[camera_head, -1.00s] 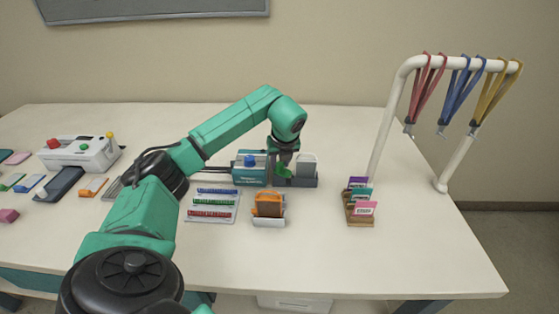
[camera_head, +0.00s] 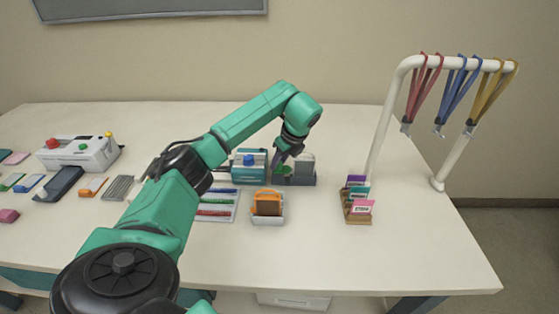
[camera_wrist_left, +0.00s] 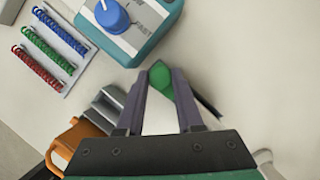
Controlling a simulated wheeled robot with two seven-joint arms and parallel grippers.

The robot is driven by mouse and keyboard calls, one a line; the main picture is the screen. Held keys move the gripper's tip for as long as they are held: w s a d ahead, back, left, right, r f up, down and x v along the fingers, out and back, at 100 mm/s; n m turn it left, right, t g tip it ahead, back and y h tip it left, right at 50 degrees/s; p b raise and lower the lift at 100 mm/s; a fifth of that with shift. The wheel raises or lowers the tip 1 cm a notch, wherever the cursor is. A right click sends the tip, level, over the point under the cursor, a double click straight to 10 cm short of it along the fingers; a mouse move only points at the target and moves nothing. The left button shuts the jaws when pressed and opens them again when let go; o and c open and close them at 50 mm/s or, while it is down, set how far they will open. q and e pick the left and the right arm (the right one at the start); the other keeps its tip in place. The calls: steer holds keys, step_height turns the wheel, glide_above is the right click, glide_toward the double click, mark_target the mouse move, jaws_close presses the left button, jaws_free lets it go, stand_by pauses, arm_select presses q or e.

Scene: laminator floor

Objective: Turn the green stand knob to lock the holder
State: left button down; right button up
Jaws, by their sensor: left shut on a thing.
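The green stand knob (camera_wrist_left: 160,78) shows between my left gripper's fingertips in the left wrist view, and low at the stand in the head view (camera_head: 284,169). My left gripper (camera_wrist_left: 159,84) is shut on the knob, with one finger on each side of it. In the head view the left gripper (camera_head: 283,160) reaches down to the stand from above. The grey stand with its holder (camera_head: 304,170) stands right of the teal machine; the gripper partly hides it. My right gripper is not in view.
A teal machine with a blue knob (camera_head: 249,163) stands close left of the stand. An orange holder (camera_head: 267,205) and a tray of coloured combs (camera_head: 217,203) lie in front. A card rack (camera_head: 357,205) and a white lanyard rail (camera_head: 380,130) stand right. The table's front right is clear.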

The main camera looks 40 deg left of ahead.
arm_select(q)
steer(key=c, duration=0.6)
jaws_free()
steer(key=shift+o, duration=0.2)
steer(key=shift+r, duration=0.1)
steer(key=p+v, duration=0.3)
steer(key=v, duration=1.1)
steer(key=shift+r, duration=0.2)
